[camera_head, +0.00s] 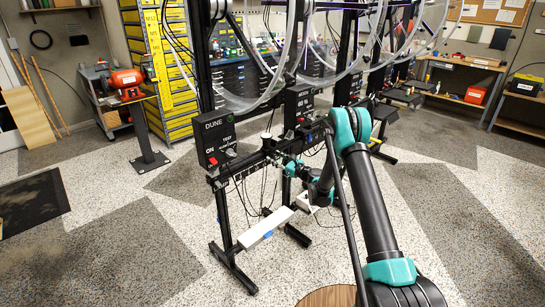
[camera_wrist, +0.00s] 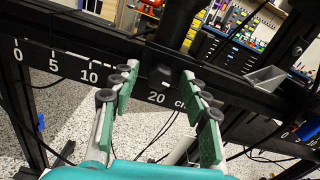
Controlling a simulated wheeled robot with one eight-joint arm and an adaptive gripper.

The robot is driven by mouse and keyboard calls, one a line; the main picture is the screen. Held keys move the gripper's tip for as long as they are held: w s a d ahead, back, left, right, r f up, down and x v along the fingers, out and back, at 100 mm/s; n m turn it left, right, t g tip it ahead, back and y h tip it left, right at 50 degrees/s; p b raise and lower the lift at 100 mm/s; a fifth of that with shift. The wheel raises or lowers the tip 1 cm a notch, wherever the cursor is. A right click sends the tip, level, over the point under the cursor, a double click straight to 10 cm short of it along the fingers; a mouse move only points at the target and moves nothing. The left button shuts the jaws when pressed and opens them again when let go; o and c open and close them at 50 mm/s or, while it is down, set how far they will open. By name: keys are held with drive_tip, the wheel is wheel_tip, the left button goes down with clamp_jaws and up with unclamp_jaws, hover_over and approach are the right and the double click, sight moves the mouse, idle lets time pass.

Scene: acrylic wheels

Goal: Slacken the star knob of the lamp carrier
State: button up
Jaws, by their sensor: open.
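My gripper (camera_wrist: 160,78) is open, its two green-padded fingers spread in the wrist view. Between and beyond the fingertips is a small dark block, likely the star knob (camera_wrist: 163,74), on the front of a black rail (camera_wrist: 55,65). It covers the scale near 15; its lobes are too dark to make out. A thick black post, likely part of the lamp carrier (camera_wrist: 178,30), rises above it. I cannot tell whether the pads touch the knob. In the head view my gripper (camera_head: 282,160) is small, at the rail of the stand, and the knob cannot be made out.
A black control box labelled DUNE (camera_head: 217,136) stands left of my gripper. Clear acrylic wheels (camera_head: 250,100) hang above the rail. Thin black cables hang below it. A white bar (camera_head: 266,228) sits low on the stand. Speckled floor (camera_head: 150,250) is open at the left.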

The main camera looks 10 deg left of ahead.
drive_tip(key=shift+a, duration=0.1)
clamp_jaws()
idle(0.4)
drive_tip(key=n, duration=0.4)
drive_tip(key=shift+n, duration=0.3)
drive_tip(key=n, duration=0.4)
drive_tip(key=shift+n, duration=0.3)
drive_tip(key=n, duration=0.4)
drive_tip(key=shift+n, duration=2.1)
